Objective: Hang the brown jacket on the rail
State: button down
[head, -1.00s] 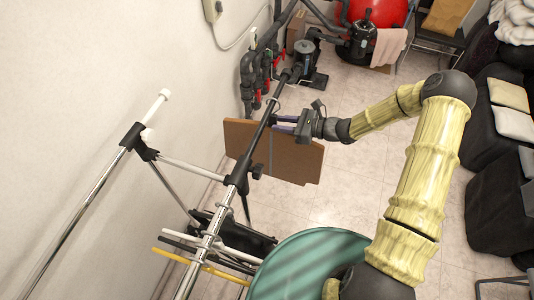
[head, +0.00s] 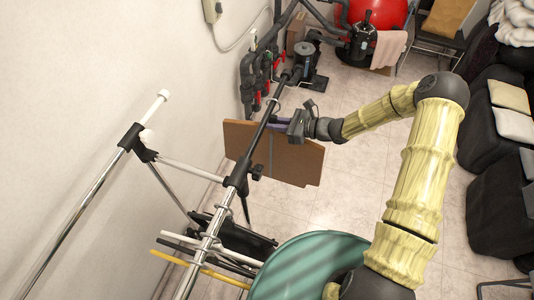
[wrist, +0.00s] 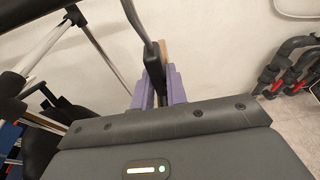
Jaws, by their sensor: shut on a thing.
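The brown jacket (head: 290,165) shows in the head view as a flat, stiff-looking brown panel below the dark far part of the rail (head: 262,128). My gripper (head: 276,125) is at the jacket's upper edge, just right of the rail. In the wrist view its purple fingers (wrist: 158,88) are shut on a dark upright piece, likely the jacket's hanger, with a thin brown edge behind it. A thin metal hook (wrist: 136,20) rises from there. A small pale loop shows at the rail in the head view; I cannot tell whether the hook bears on it.
Several white, black and yellow hangers (head: 200,277) hang on the near rail. A green round surface (head: 310,265) is at the bottom. Black pipes with red handles (head: 255,85) and a red tank (head: 375,10) stand at the back. Dark seats (head: 500,190) line the right.

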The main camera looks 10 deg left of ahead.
aim_at(277, 117)
jog(key=shift+r, duration=0.2)
jog(key=shift+a+r, duration=0.15)
jog(key=shift+r, duration=0.1)
dwell(0.4)
jog(key=shift+r+p, duration=0.15)
jog(key=shift+p, duration=0.15)
jog(key=shift+d+r+p, duration=0.3)
jog(key=shift+r+p, duration=0.1)
jog(key=shift+r, duration=0.1)
jog(key=shift+r, duration=0.15)
jog(key=shift+d+r+p, duration=0.4)
jog(key=shift+r+p, duration=0.15)
jog(key=shift+r, duration=0.1)
jog(key=shift+s, duration=0.1)
jog(key=shift+s+d, duration=0.2)
jog(key=shift+d, duration=1.5)
